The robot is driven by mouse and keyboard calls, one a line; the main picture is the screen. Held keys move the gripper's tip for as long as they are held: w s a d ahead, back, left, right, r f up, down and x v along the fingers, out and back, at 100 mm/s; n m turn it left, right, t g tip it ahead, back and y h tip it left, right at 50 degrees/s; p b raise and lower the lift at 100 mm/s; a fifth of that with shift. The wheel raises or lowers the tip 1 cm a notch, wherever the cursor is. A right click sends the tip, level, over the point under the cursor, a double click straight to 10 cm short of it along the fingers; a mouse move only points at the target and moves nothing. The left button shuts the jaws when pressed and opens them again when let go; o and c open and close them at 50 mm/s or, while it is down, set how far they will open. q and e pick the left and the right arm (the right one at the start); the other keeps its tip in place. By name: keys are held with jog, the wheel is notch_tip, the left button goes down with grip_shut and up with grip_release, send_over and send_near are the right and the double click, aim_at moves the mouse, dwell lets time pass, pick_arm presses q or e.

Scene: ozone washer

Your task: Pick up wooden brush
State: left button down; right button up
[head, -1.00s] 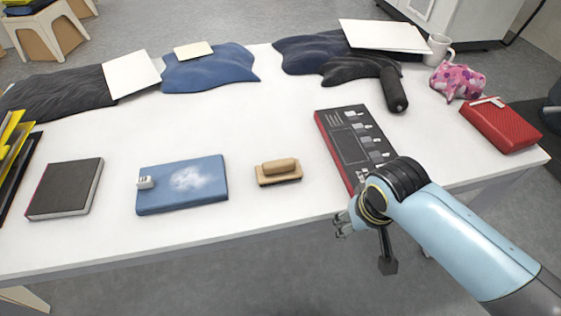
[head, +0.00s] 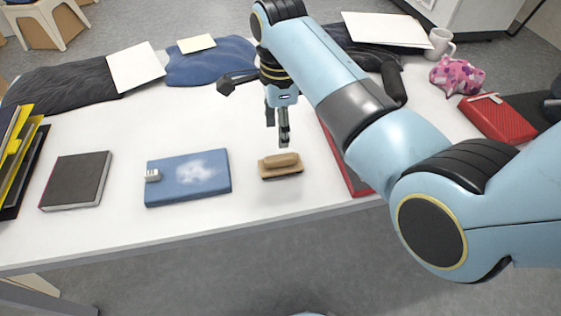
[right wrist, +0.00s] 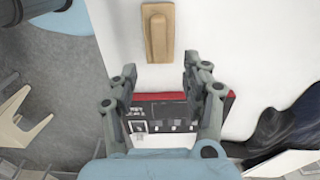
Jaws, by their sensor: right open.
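The wooden brush (head: 281,166) lies on the white table near its front edge, with its rounded handle on top. In the right wrist view the brush (right wrist: 158,34) is upright in the picture, ahead of and between the fingers, apart from them. My right gripper (head: 284,140) is above the table just behind the brush, pointing down. The right wrist view shows my right gripper (right wrist: 159,72) open and empty. My left gripper is in no view.
A blue book (head: 188,180) and a dark book (head: 76,181) lie left of the brush. A red-edged device (right wrist: 165,115), partly hidden by my arm in the head view, lies beside it. Dark cloths, a mug (head: 439,43) and a red case (head: 497,118) lie farther off.

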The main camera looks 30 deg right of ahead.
aim_at(280, 156)
notch_tip(280, 156, down, 10)
jog(key=shift+s+b, duration=0.1)
jog(key=shift+b, duration=0.35)
grip_shut()
